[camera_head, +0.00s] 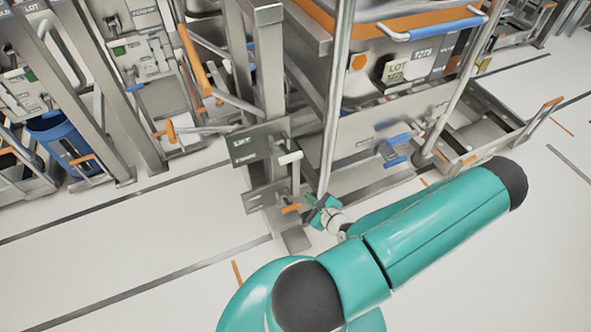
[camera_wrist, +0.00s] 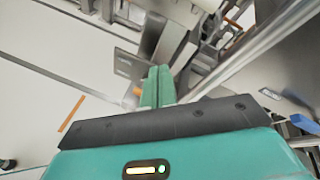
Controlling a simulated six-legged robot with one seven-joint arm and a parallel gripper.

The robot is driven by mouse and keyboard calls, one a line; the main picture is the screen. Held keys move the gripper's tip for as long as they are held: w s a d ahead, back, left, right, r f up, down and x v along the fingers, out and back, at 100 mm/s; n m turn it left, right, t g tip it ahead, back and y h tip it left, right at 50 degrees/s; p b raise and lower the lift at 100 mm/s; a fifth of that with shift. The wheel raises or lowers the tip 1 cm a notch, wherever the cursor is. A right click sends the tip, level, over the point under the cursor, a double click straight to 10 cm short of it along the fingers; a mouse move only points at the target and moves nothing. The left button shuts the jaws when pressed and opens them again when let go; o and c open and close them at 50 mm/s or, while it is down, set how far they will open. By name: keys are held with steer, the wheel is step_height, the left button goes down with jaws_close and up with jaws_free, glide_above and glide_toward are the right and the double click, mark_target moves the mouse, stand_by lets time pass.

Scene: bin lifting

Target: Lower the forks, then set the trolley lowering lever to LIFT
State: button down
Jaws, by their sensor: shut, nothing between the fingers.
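The trolley's grey lever plate (camera_head: 256,143) stands on its front left post, with a small label that I cannot read for sure. A pale-handled lever (camera_head: 290,158) sticks out at its right. Below it is a smaller plate (camera_head: 262,196) with a short orange-tipped lever (camera_head: 291,208). My gripper (camera_head: 318,207) is just right of the orange tip, close to the upright post; I cannot tell whether they touch. In the wrist view my gripper (camera_wrist: 157,72) has its green fingers together and empty, with an orange tip (camera_wrist: 137,91) partly hidden beside them. The forks cannot be told apart clearly.
A bin-like load with an orange rim (camera_head: 425,22) and a blue handle (camera_head: 445,28) sits on the trolley frame. A flat cart (camera_head: 480,125) stands at the right, a blue bin (camera_head: 62,140) at the left.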

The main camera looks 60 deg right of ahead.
mark_target(292, 159)
steer(key=w+d+r+m+t+h, duration=0.1)
steer(key=w+d+r+m+h, duration=0.1)
steer(key=w+d+m, duration=0.3)
steer(key=w+m+h, duration=0.1)
steer(key=w+m, duration=0.2)
steer(key=w, duration=0.1)
steer(key=shift+w+d+r, duration=0.25)
steer(key=shift+w+r, duration=0.15)
stand_by(0.4)
step_height(292, 159, up, 3)
steer(key=shift+w+d+f, duration=0.1)
steer(key=shift+w+d, duration=0.05)
steer(key=shift+w+r, duration=0.1)
steer(key=shift+r, duration=0.15)
